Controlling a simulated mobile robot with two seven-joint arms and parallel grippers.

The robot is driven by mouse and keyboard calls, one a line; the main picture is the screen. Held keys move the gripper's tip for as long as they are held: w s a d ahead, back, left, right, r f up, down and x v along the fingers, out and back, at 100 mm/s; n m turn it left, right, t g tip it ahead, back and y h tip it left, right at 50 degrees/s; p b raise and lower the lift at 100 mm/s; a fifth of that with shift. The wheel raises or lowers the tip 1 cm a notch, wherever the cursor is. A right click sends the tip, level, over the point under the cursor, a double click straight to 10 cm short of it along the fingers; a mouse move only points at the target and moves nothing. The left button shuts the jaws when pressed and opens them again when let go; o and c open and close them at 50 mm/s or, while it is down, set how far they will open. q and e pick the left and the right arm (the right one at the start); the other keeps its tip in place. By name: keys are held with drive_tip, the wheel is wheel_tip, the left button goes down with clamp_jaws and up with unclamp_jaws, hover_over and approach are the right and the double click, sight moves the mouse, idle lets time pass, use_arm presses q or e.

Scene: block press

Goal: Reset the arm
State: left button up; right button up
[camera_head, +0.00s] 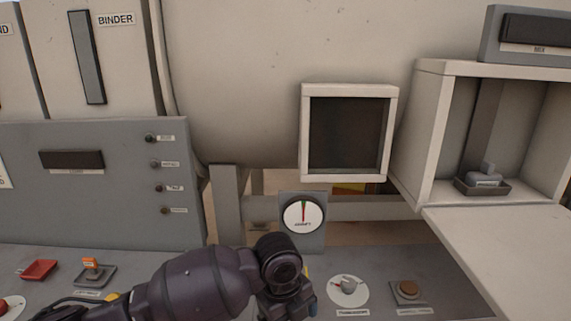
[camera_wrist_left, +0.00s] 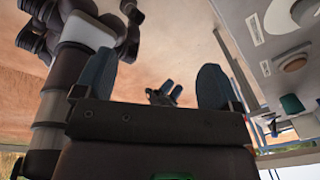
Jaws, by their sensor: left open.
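My left arm comes in from the lower left in the camera_head view, and its wrist is bent above the grey control panel (camera_head: 395,262). The gripper end is mostly hidden behind the wrist at the bottom edge. In the left wrist view my left gripper (camera_wrist_left: 157,82) is open, its two blue fingers wide apart with nothing between them. Beyond them, a small dark shape with two blue prongs (camera_wrist_left: 165,93) looks like my right gripper, too small to tell its state. My right arm does not show in the camera_head view.
A round gauge (camera_head: 303,216) stands behind my wrist. A dial (camera_head: 348,288) and a brown square button (camera_head: 408,290) are to its right. An open bay (camera_head: 436,130) holds a small tray (camera_head: 482,186).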

use_arm(q)
drive_tip(key=s+a+f+n+h, duration=0.2)
drive_tip(key=s+f+n+h, duration=0.15)
drive_tip(key=s+n, duration=0.25)
drive_tip(key=s+a+f+n+t+y, duration=0.2)
drive_tip(key=s+a+n+y, duration=0.1)
drive_tip(key=s+a+n, duration=0.9)
drive_tip(key=s+a+f+n+t+y, duration=0.25)
drive_tip(key=s+a+n, duration=0.55)
drive_tip(key=a+n, duration=0.5)
drive_tip(key=w+a+f+m+t, duration=0.1)
drive_tip(key=w+f+m+t, duration=0.2)
drive_tip(key=w+f+t, duration=0.4)
drive_tip(key=shift+w+a+f, duration=0.3)
drive_tip(key=shift+w+f, duration=0.2)
drive_tip(key=shift+f, duration=1.1)
